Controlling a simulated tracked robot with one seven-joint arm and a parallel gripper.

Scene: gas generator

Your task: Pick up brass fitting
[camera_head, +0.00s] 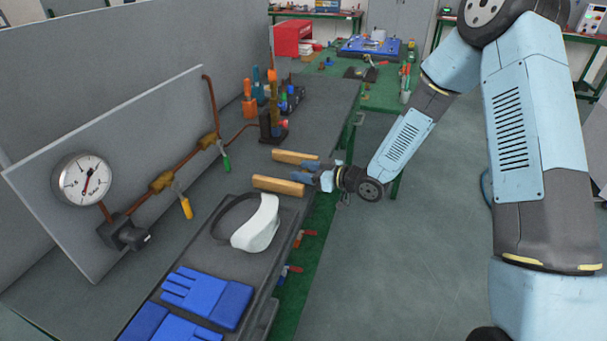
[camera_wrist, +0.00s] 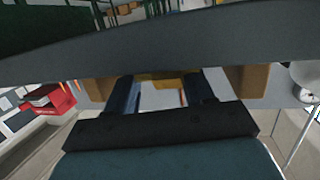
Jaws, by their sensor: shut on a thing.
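My gripper (camera_head: 270,168) reaches left over the far part of the workbench, with two long tan fingers set apart. It also shows in the wrist view (camera_wrist: 168,88), where a small brass-yellow piece (camera_wrist: 168,83) shows between the dark finger bars. That piece is too small and partly hidden to identify surely as the brass fitting. In the head view I cannot make it out between the fingers. Brass-coloured fittings (camera_head: 162,181) sit on the copper pipe of the grey panel, left of my gripper and apart from it. The panel carries a round gauge (camera_head: 81,179).
A white-and-black visor (camera_head: 258,224) and blue gloves (camera_head: 207,297) lie on the near bench. Bottles and a torch-like stand (camera_head: 272,120) stand beyond my gripper. A green table (camera_head: 375,95) with tools is behind. The floor (camera_head: 400,270) at right is clear.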

